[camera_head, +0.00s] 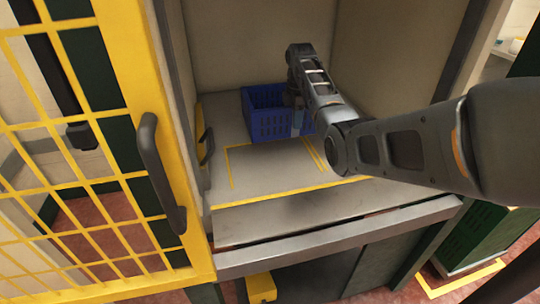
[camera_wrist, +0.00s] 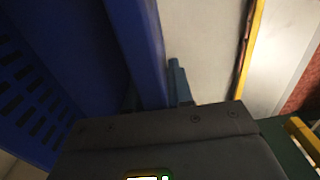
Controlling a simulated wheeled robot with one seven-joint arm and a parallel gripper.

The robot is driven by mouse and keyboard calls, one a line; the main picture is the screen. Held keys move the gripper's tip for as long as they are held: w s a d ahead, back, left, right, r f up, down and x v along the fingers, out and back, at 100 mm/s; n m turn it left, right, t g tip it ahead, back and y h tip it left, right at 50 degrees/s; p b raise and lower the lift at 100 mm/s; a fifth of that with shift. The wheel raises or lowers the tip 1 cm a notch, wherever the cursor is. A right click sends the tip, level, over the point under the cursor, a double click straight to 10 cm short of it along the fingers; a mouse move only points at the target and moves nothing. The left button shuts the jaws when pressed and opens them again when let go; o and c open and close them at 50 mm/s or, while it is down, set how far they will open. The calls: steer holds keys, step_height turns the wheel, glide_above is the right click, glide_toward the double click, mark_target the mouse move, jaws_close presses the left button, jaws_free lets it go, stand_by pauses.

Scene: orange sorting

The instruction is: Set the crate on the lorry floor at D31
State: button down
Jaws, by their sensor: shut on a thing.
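A blue crate (camera_head: 262,128) with slotted walls is inside the lorry body, near its back wall. My gripper (camera_head: 297,120) is shut on the crate's near right wall, reaching down from above. In the wrist view the crate wall (camera_wrist: 132,45) runs between my fingers (camera_wrist: 178,85); the left finger is mostly hidden. The crate looks upright. I cannot tell whether its base touches the lorry floor (camera_head: 222,122). Yellow lines (camera_head: 229,168) outline an area on that floor, and the crate is at the area's back side. No D31 label is readable.
A yellow mesh door (camera_head: 110,60) with a dark handle (camera_head: 160,175) stands at the left. A grey sill (camera_head: 340,238) edges the lorry floor in front. Side walls close in left and right of my arm. The front of the outlined floor is bare. A green crate (camera_head: 485,240) stands outside, lower right.

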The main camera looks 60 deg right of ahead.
mark_target(266, 118)
steer(key=shift+w+a+f+p, duration=0.2)
steer(key=shift+a+f+p, duration=0.2)
steer(key=shift+a+f, duration=1.4)
steer(key=shift+w+a+f+p, duration=0.25)
steer(key=shift+a+f+p, duration=0.15)
steer(key=shift+a+f, duration=1.3)
steer(key=shift+w+a+f+p, duration=0.2)
steer(key=shift+a+f+p, duration=0.2)
steer(key=shift+a+f, duration=1.4)
steer(key=shift+a, duration=0.1)
steer(key=c, duration=1)
jaws_free()
step_height(266, 118, up, 12)
